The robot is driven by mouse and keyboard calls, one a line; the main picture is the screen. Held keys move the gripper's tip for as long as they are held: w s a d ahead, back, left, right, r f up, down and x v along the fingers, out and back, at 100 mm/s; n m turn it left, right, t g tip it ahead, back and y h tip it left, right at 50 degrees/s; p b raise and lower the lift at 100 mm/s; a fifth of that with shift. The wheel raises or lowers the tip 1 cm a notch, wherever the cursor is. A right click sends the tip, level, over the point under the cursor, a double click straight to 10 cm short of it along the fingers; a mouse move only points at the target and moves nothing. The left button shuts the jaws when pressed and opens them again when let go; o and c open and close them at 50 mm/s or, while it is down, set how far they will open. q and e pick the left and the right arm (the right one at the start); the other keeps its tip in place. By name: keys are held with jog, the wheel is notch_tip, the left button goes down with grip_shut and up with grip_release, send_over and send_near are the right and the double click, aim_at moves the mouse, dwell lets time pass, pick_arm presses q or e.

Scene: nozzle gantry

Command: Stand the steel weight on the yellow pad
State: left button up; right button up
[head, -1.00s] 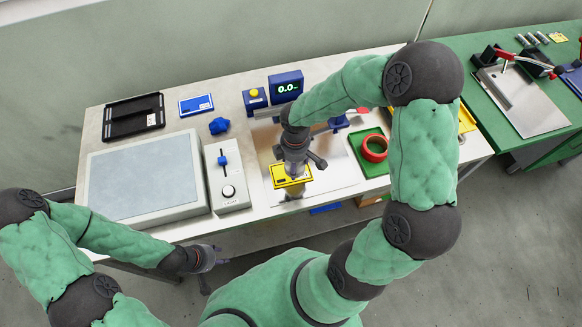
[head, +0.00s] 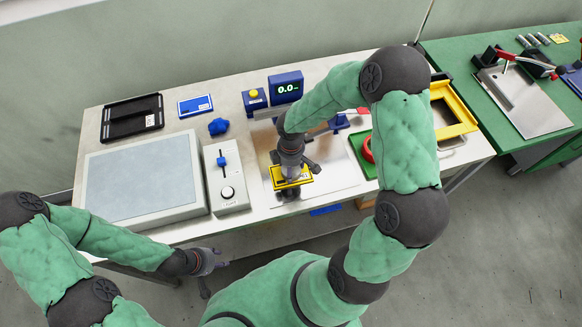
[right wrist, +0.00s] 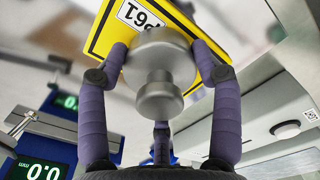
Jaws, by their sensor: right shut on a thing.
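The steel weight (right wrist: 158,75), a round body with a knob, is between the purple fingers of my right gripper (right wrist: 165,70) in the right wrist view. My right gripper (head: 293,172) is shut on it and hides most of it in the head view. The yellow pad (head: 278,184) lies right below that gripper; its black-edged, labelled surface (right wrist: 110,35) also shows behind the weight in the right wrist view. I cannot tell whether weight and pad touch. My left gripper (head: 212,268) is open and empty, off the table's front edge.
A grey box with a slider and knob (head: 228,185) stands left of the pad. A blue display reading 0.0 (head: 286,87) is behind. A green tray with a red ring (head: 366,150) is at right, partly behind my arm. A yellow frame (head: 455,120) lies farther right.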

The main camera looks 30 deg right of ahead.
jog(key=o, duration=1.7)
jog(key=shift+f, duration=0.1)
jog(key=shift+r, duration=0.2)
notch_tip(320, 180, up, 12)
jog(key=p, duration=0.2)
jog(key=shift+p, duration=0.35)
jog(key=shift+s+f, duration=0.1)
